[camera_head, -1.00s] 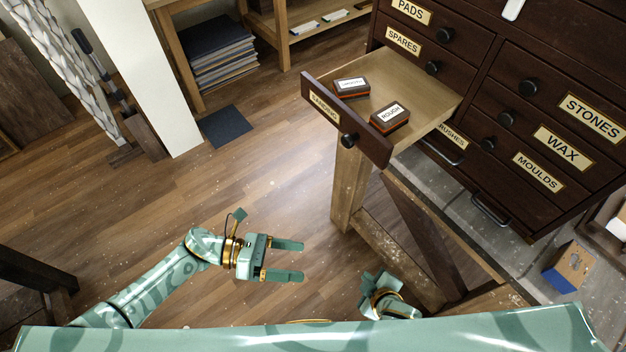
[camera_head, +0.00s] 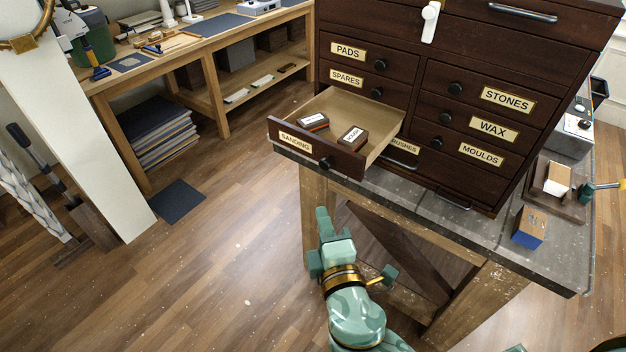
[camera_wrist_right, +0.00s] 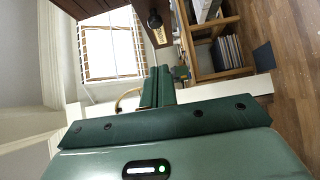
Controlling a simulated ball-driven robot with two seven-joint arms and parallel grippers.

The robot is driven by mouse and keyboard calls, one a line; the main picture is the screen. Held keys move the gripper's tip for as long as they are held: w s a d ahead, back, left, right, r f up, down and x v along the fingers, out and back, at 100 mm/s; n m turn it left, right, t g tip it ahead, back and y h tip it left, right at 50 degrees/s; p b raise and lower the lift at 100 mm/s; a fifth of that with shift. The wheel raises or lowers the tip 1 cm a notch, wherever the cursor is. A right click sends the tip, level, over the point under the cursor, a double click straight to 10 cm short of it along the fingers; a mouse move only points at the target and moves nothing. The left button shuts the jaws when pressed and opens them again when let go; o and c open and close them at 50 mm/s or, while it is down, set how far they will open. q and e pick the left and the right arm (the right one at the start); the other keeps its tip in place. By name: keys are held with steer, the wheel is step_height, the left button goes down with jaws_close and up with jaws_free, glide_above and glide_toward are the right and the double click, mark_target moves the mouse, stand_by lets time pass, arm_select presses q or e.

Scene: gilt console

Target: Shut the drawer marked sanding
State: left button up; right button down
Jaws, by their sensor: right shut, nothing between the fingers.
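The drawer marked sanding (camera_head: 290,139) stands pulled out of the dark cabinet, with a pale inside and a round black knob (camera_head: 326,163). Two small labelled blocks (camera_head: 313,121) (camera_head: 352,137) lie in it. My right gripper (camera_head: 322,214) is shut and empty, in front of the cabinet and below the drawer's knob in the picture, apart from it. In the right wrist view its closed fingers (camera_wrist_right: 157,88) point up toward a dark knob (camera_wrist_right: 154,19) on a brown panel, apparently this drawer's front. My left gripper is out of view.
The cabinet (camera_head: 420,106) stands on a worn grey bench top (camera_head: 490,232) with wooden legs (camera_head: 314,215). Drawers marked pads, spares, stones, wax and moulds look shut. A blue-and-wood block (camera_head: 529,228) sits on the bench at right.

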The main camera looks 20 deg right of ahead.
mark_target(374, 134)
steer(key=shift+w+d+p, duration=0.2)
steer(key=shift+w+d, duration=0.4)
steer(key=shift+w, duration=1.2)
steer(key=shift+w+d+p, duration=0.2)
steer(key=shift+w+d, duration=0.35)
steer(key=shift+w, duration=1.2)
steer(key=shift+w+d+p, duration=0.2)
steer(key=shift+w+d, duration=0.4)
steer(key=shift+w, duration=1.2)
steer(key=shift+w+d, duration=0.4)
steer(key=shift+d, duration=0.1)
steer(key=w+d+b, duration=0.1)
steer(key=w+d, duration=0.3)
steer(key=d, duration=0.1)
steer(key=w+d, duration=0.4)
steer(key=d, duration=0.1)
steer(key=w+d+b, duration=0.1)
steer(key=w+d, duration=0.3)
steer(key=d, duration=0.1)
steer(key=shift+d+f+b, duration=0.1)
steer(key=shift+d+b, duration=0.05)
steer(key=shift+b, duration=0.15)
steer(key=shift+w+d, duration=0.3)
steer(key=shift+d, duration=0.2)
steer(key=shift+d+r, duration=0.15)
steer(key=shift+r, duration=0.1)
